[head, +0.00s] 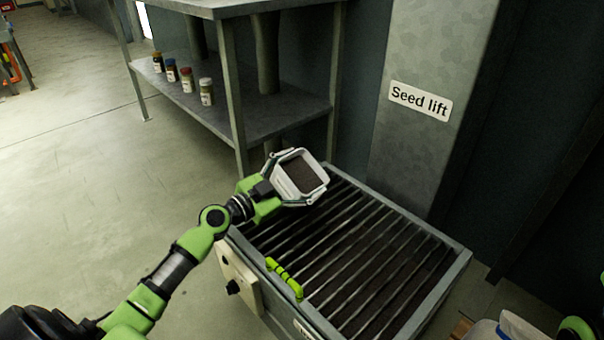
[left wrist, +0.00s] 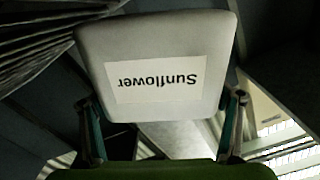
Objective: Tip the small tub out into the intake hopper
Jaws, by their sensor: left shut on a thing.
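The small white tub (head: 284,186) is held over the back left corner of the intake hopper (head: 408,213). Its open mouth shows dark brown contents and looks roughly upward, towards the head camera. My left gripper (head: 297,180) is shut on the tub, with a finger along each side. In the left wrist view the tub (left wrist: 155,55) shows its white wall with a "Sunflower" label (left wrist: 158,82), upside down. The hopper has a grating of dark metal bars (head: 345,255) with dark gaps between them. My right gripper is not clearly seen.
A bright green handle (head: 285,278) lies at the hopper's front left edge. A grey column with a "Seed lift" sign (head: 420,101) stands behind it. A metal shelf (head: 262,115) at the back holds several small jars (head: 187,80). Open floor lies left.

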